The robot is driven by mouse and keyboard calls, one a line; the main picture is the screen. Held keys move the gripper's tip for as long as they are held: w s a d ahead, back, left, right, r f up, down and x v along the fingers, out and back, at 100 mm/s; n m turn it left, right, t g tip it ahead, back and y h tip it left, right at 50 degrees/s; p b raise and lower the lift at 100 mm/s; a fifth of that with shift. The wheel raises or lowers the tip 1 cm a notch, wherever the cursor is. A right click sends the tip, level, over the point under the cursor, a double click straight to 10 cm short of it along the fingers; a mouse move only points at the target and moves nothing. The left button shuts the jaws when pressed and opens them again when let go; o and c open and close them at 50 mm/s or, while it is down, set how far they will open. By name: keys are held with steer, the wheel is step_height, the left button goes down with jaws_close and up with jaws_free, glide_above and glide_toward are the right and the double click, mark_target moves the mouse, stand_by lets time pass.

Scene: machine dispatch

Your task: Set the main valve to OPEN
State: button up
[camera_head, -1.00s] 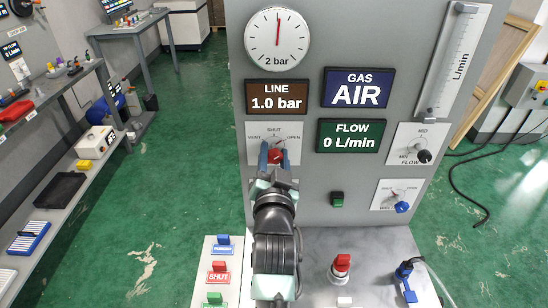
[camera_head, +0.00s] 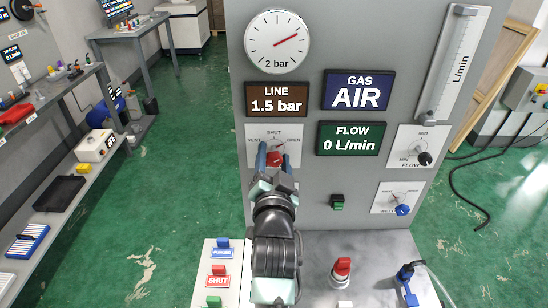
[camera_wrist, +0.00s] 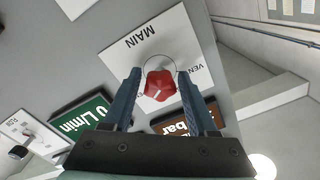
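The main valve is a red knob (camera_head: 275,159) on a white plate marked VENT, SHUT and OPEN, on the left of the grey panel. The knob also shows in the wrist view (camera_wrist: 160,86), with a pale mark on its face and the word MAIN on the plate (camera_wrist: 118,51). In the head view the pointer seems to lean to the upper right, towards OPEN; its exact angle is hard to tell. My gripper (camera_head: 275,150) is at the knob, its two blue fingers either side. In the wrist view the fingers (camera_wrist: 160,76) stand apart, with narrow gaps beside the knob.
The line display (camera_head: 277,99) reads 1.5 bar, the gas display (camera_head: 356,89) AIR, and the flow display (camera_head: 351,138) 0 L/min. The gauge (camera_head: 277,41) needle points to the upper right. A flow knob (camera_head: 424,158) and a blue knob (camera_head: 402,210) are on the right.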

steer(key=shift+o, duration=0.7)
steer(key=shift+s, duration=0.15)
steer(key=s+b, duration=0.3)
steer(key=s, duration=0.9)
steer(key=shift+s, duration=0.35)
step_height(320, 180, up, 18)
steer(key=s+n+t, duration=0.1)
steer(key=n+t, duration=0.1)
steer(key=t, duration=0.2)
steer(key=s+r+n+t, duration=0.2)
steer(key=s+r, duration=0.3)
steer(key=r, duration=0.5)
steer(key=s+r+n+t, duration=0.2)
steer(key=s+r, duration=0.3)
steer(key=r, duration=0.4)
steer(key=shift+s+r+n+t, duration=0.25)
steer(key=shift+r+n+t, duration=0.15)
steer(key=shift+t, duration=0.3)
steer(key=shift+f, duration=0.15)
